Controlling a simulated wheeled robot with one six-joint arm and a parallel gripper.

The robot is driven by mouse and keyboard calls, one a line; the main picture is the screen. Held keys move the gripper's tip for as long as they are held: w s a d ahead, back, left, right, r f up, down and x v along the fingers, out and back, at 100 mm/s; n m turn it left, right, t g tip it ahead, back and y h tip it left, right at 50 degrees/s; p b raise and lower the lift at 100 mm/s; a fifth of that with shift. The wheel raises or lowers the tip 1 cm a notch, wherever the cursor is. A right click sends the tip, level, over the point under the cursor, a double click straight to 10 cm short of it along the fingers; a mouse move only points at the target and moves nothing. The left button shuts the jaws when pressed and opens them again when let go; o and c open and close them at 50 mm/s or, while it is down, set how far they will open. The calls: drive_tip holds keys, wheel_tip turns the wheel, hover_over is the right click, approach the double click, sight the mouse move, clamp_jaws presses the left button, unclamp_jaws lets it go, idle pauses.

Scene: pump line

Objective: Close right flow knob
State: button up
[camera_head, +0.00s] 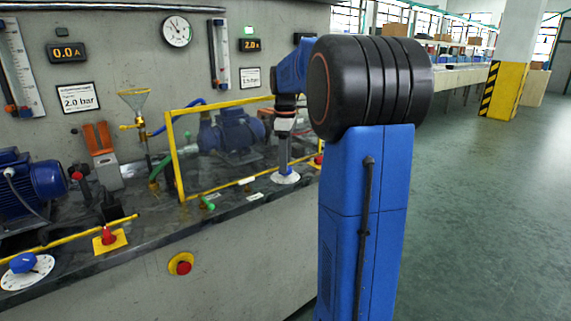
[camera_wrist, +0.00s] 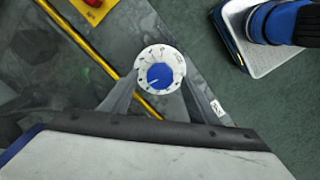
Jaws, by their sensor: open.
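The right flow knob (camera_wrist: 160,76) is a blue disc on a round white dial (camera_wrist: 149,56) with dark marks, seen from above in the wrist view. A white pointer line on the knob points to the lower left of that picture. My gripper (camera_wrist: 161,80) is open, with one finger on each side of the dial. I cannot tell whether the fingers touch the knob. In the head view my gripper (camera_head: 284,160) hangs straight down over the white dial (camera_head: 286,178) on the bench edge, and mostly hides the knob there.
A yellow-framed clear guard (camera_head: 217,187) stands left of my gripper, with a blue pump (camera_head: 236,131) behind it. A similar blue knob (camera_head: 22,262) sits on a dial at the far left. A red button (camera_head: 181,266) is on the bench front. Green floor (camera_head: 480,200) is open at right.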

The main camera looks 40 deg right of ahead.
drive_tip(key=shift+f, duration=0.75)
drive_tip(key=shift+c, duration=0.3)
drive_tip(key=c, duration=1)
